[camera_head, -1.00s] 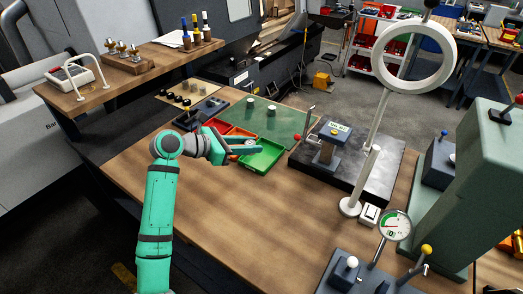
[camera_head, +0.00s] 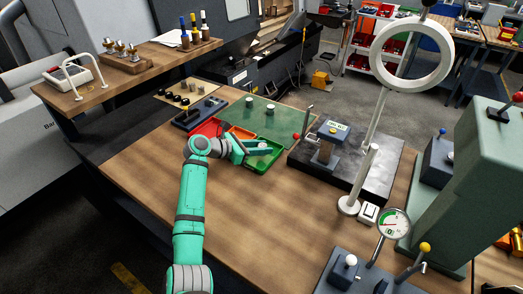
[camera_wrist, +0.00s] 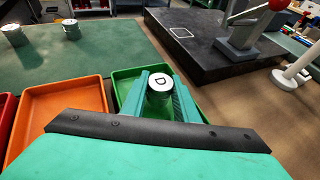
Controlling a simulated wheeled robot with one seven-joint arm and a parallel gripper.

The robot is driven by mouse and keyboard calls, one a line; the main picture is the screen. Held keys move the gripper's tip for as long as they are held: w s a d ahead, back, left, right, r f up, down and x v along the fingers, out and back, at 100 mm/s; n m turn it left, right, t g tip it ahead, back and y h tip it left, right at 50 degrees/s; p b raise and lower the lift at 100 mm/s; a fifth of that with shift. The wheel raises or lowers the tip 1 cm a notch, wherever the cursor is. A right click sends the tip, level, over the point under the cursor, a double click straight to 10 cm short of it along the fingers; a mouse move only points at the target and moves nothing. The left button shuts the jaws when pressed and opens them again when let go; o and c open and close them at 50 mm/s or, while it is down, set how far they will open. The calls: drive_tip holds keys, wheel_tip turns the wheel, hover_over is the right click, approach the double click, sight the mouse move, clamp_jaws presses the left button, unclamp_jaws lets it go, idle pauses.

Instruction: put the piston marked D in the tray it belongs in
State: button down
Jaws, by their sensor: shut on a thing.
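The piston marked D (camera_wrist: 160,86) is a small metal cylinder with a white top bearing a black D. It is upright between the fingers of my gripper (camera_wrist: 160,98), which is shut on it. In the wrist view the piston shows over the green tray (camera_wrist: 124,76); I cannot tell whether it touches the tray's floor. In the head view my gripper (camera_head: 258,150) is over the green tray (camera_head: 277,158), and the piston is hard to make out. The orange tray (camera_wrist: 60,92) is left of the green one. A red tray (camera_wrist: 5,108) is at the far left.
Two other pistons (camera_wrist: 70,28) stand on the green mat (camera_wrist: 100,50) behind the trays. A dark surface plate (camera_head: 350,180) with a stand lies to the right of the green tray. The wooden bench in front (camera_head: 270,215) is clear.

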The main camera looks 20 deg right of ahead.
drive_tip(key=shift+a+f, duration=0.1)
drive_tip(key=shift+f, duration=0.55)
drive_tip(key=c, duration=1.4)
unclamp_jaws()
drive_tip(key=shift+f, duration=0.1)
drive_tip(key=v, duration=1.2)
drive_tip(key=shift+r, duration=0.25)
